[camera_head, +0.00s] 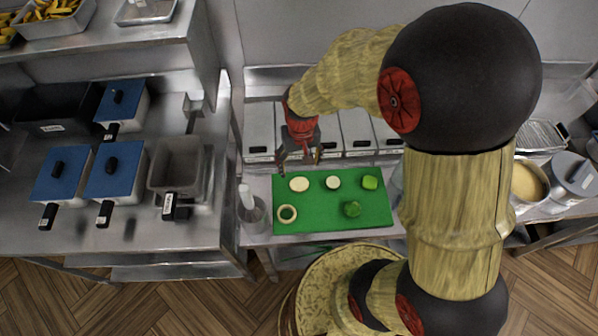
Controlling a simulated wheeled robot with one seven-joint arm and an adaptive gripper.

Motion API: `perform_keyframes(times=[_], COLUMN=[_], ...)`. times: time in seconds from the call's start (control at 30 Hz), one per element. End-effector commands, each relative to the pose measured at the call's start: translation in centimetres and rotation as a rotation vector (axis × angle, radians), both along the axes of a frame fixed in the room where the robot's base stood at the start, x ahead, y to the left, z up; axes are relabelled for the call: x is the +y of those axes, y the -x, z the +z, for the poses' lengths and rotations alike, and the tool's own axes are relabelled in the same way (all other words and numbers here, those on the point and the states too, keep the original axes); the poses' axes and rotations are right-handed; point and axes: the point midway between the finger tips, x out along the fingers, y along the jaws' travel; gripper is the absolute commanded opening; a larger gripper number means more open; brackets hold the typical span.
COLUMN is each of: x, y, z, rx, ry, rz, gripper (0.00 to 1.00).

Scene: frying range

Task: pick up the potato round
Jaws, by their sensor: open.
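A green cutting board (325,218) lies on the steel counter. A pale cream round (299,184) near its back left looks like the potato round. A smaller whitish round (333,182) lies to its right, and I cannot fully rule it out as the potato. My gripper (300,162) is open and empty, pointing down by the board's back left edge. In the picture its fingertips are just above the larger cream round and apart from it; the exact height is hard to tell.
A ring-shaped slice (287,206) and two green pieces, one at the back right (370,182) and one at the front (352,209), share the board. A container with a white utensil (252,211) stands left of it. Lidded steel bins (259,133) line the back. The board's front middle is clear.

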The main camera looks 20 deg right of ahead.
Motion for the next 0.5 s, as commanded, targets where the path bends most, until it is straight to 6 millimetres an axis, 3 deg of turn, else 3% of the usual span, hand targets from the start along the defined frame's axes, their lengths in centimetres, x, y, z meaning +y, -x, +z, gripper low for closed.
perform_keyframes(times=[0.5], x=[0.0], y=[0.0], z=[-5.4], rx=[0.054], ry=[-0.001], rz=[-0.016], gripper=[0.70])
